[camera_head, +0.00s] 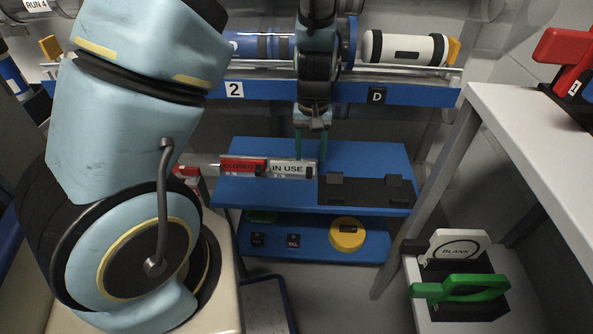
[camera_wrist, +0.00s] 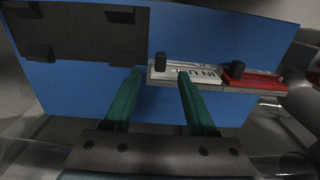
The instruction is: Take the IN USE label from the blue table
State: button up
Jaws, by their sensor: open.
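The white IN USE label (camera_head: 291,169) lies on the blue table (camera_head: 350,152), end to end with the red CLOSED label (camera_head: 240,166). In the wrist view the IN USE label (camera_wrist: 203,78) appears upside down, with a black knob (camera_wrist: 160,62) near its left end. My gripper (camera_head: 311,150) is open and empty, pointing down at the label's right end in the head view. In the wrist view its green fingers (camera_wrist: 160,73) appear on either side of the knob. The right finger overlaps part of the lettering. I cannot tell the exact height of the fingertips.
A black holder plate (camera_head: 365,190) with raised blocks covers the table's right front. A yellow round object (camera_head: 347,234) sits on the lower shelf. A blue rail (camera_head: 330,91) with tubes runs behind. A white table (camera_head: 540,130) stands at right, above BLANK (camera_head: 458,249) and green (camera_head: 465,288) pieces.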

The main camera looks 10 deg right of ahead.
aim_at(309, 172)
jog(key=f, duration=0.2)
jog(key=f+b, duration=0.1)
jog(key=f, duration=0.3)
jog(key=shift+s+a+f, duration=0.15)
jog(key=shift+s+f, duration=0.1)
jog(key=shift+f, duration=0.15)
grip_shut()
dwell(0.4)
